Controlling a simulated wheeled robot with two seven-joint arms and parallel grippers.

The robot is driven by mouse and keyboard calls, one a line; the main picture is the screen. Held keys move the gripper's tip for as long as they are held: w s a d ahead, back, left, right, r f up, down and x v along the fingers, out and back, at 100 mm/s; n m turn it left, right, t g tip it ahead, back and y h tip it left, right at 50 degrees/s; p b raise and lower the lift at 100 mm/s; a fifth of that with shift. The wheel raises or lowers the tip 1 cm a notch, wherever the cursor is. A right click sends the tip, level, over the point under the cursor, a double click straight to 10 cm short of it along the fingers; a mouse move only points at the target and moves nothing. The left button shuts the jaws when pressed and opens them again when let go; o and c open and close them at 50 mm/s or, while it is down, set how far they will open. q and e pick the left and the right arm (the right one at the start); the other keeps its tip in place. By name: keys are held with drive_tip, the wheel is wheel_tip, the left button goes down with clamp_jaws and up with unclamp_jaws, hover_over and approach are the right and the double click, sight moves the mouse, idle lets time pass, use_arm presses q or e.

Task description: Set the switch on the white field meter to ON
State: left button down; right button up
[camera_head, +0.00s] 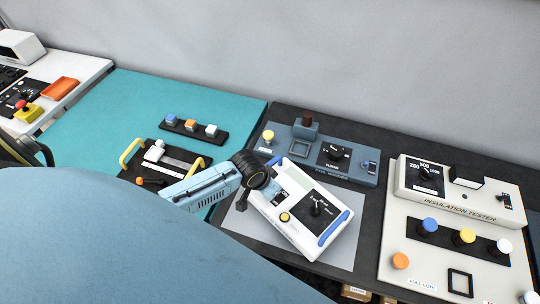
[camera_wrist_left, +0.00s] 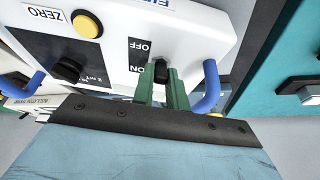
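The white field meter (camera_head: 287,207) lies turned at an angle on a grey mat (camera_head: 245,222), with blue handles and a black dial. My left gripper (camera_head: 272,188) reaches over its left end in the head view; the fingertips are hard to make out there. In the left wrist view the meter (camera_wrist_left: 200,30) fills the upper part. My green fingers (camera_wrist_left: 160,80) stand on either side of the small black switch (camera_wrist_left: 160,70), seemingly touching it. The switch tip appears close to the ON label; the fingers partly hide it, so its exact setting is unclear. My right gripper is out of view.
A grey-blue device (camera_head: 345,165) stands just behind the meter. The insulation tester (camera_head: 455,212) is at the right. On the teal mat (camera_head: 110,105) lie a black button strip (camera_head: 190,130) and a black panel with yellow handles (camera_head: 165,165). An orange tray (camera_head: 60,88) is far left.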

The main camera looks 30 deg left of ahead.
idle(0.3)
use_arm(q)
drive_tip(key=shift+w+d+r+g, duration=0.15)
drive_tip(key=shift+w+g, duration=0.3)
drive_tip(key=shift+g, duration=0.25)
drive_tip(key=g, duration=0.1)
drive_tip(key=w+g+y, duration=0.1)
drive_tip(key=shift+d+g, duration=0.1)
drive_tip(key=shift+g, duration=0.2)
drive_tip(key=shift+w+g+b, duration=0.3)
drive_tip(key=shift+g+b, duration=0.05)
drive_tip(key=shift+g, duration=0.55)
drive_tip(key=shift+w+d+f+g+y+b, duration=0.1)
drive_tip(key=shift+w+f+g+y+b, duration=0.1)
drive_tip(key=shift+g+b, duration=0.4)
drive_tip(key=shift+w+d+f+g+y+b, duration=0.1)
drive_tip(key=shift+w+f+g+y+b, duration=0.1)
drive_tip(key=shift+g+b, duration=0.35)
drive_tip(key=shift+w+g+b, duration=0.15)
drive_tip(key=shift+g+b, duration=0.6)
drive_tip(key=shift+b, duration=0.55)
